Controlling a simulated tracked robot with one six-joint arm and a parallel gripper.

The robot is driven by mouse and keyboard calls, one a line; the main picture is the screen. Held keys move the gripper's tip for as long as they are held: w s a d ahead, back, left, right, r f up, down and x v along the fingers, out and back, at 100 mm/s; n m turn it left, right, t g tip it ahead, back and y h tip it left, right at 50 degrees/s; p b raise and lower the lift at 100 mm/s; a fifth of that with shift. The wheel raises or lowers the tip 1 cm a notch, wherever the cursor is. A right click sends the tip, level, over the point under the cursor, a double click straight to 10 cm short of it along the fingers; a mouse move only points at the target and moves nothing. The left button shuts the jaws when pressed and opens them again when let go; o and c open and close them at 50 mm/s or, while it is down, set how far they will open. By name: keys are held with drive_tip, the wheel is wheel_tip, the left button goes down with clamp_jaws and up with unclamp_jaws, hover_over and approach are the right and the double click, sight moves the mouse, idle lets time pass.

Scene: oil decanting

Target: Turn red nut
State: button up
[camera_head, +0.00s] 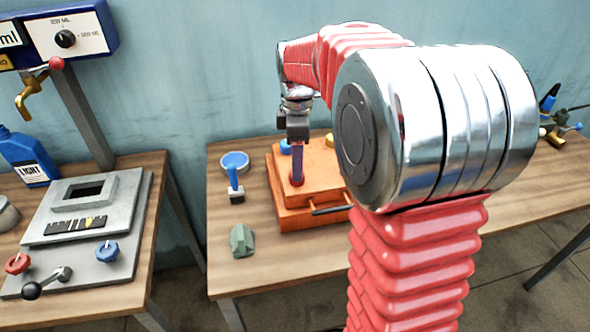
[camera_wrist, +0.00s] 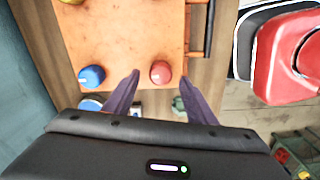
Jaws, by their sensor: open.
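The orange box (camera_head: 315,196) stands on the right-hand table and fills the top of the wrist view (camera_wrist: 125,35). The round red nut (camera_wrist: 160,72) is on the box top near its edge. A blue nut (camera_wrist: 92,76) sits to its left in the wrist view and also shows at the back of the box in the head view (camera_head: 285,147). My gripper (camera_wrist: 160,77) is open and points down, with the red nut between its purple fingertips in the picture. In the head view my gripper (camera_head: 297,180) is over the box and mostly hides the red nut. Contact cannot be told.
A black handle (camera_head: 331,209) projects from the box front. A blue-rimmed cup (camera_head: 235,162), a blue-handled tool (camera_head: 234,185) and a green piece (camera_head: 242,240) stand left of it. The left table holds a grey panel with a red knob (camera_head: 18,263) and blue knob (camera_head: 107,251).

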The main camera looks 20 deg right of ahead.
drive_tip(key=shift+f, duration=1.55)
drive_tip(key=shift+c, duration=0.6)
drive_tip(key=c, duration=0.9)
